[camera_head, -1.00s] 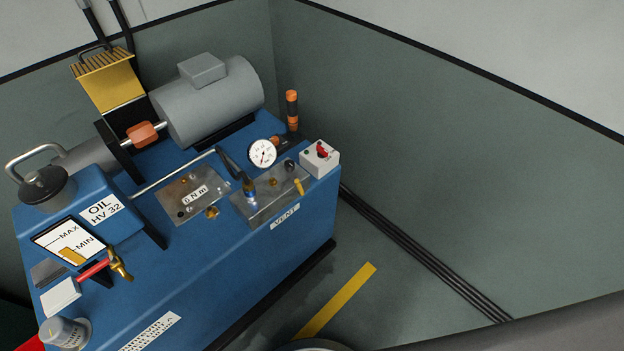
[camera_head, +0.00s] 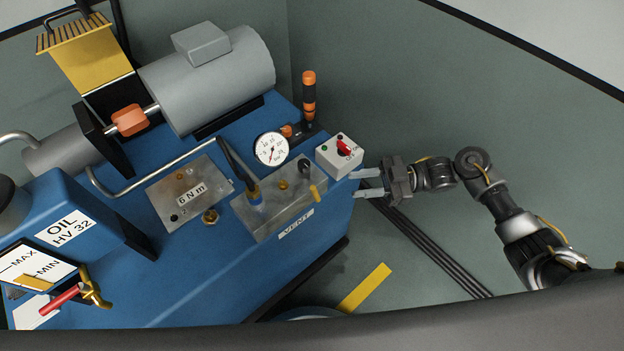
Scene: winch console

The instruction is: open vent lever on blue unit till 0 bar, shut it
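The blue unit (camera_head: 215,262) fills the left and middle of the view. My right gripper (camera_head: 368,184) comes in from the right, fingers apart and empty, pointing left at the unit's right edge, a short way right of the yellow lever. My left gripper is out of view.
A white box with a red switch (camera_head: 344,149) sits just above-left of my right gripper. An orange-black handle (camera_head: 308,92) stands behind it. A plate marked 6 Nm (camera_head: 170,201), a grey motor (camera_head: 212,75) and a red-handled tool (camera_head: 62,298) are further left.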

